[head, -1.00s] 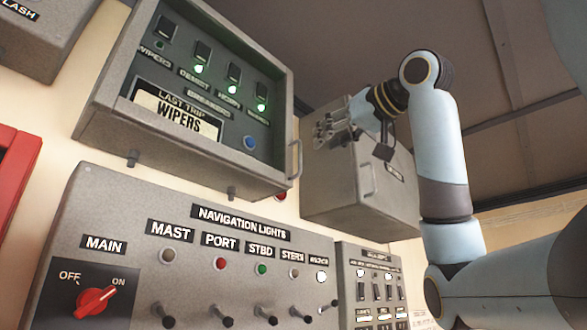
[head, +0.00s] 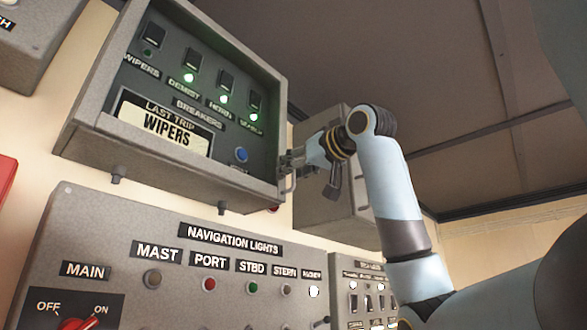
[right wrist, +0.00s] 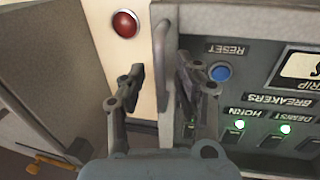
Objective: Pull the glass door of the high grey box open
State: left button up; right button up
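The high grey box (head: 160,160) hangs at upper left in the head view, with breaker switches, green lamps and a "LAST TRIP WIPERS" plate showing through its clear glass front. The door looks shut. Its slim grey bar handle (right wrist: 161,75) stands upright in the right wrist view, between the two fingers of my right gripper (right wrist: 160,75). The fingers are apart, one on each side of the handle, with a gap showing. In the head view my right gripper (head: 290,162) is at the box's right edge and partly covers the handle. My left gripper is not in view.
A second grey box (head: 325,205) is behind my right arm. The navigation lights panel (head: 120,220) with knobs and lamps is below the high box. A red lamp (right wrist: 125,24) is on the wall beside the handle. A blue reset button (right wrist: 220,73) is inside the box.

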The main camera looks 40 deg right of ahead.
grip_shut()
dwell(0.4)
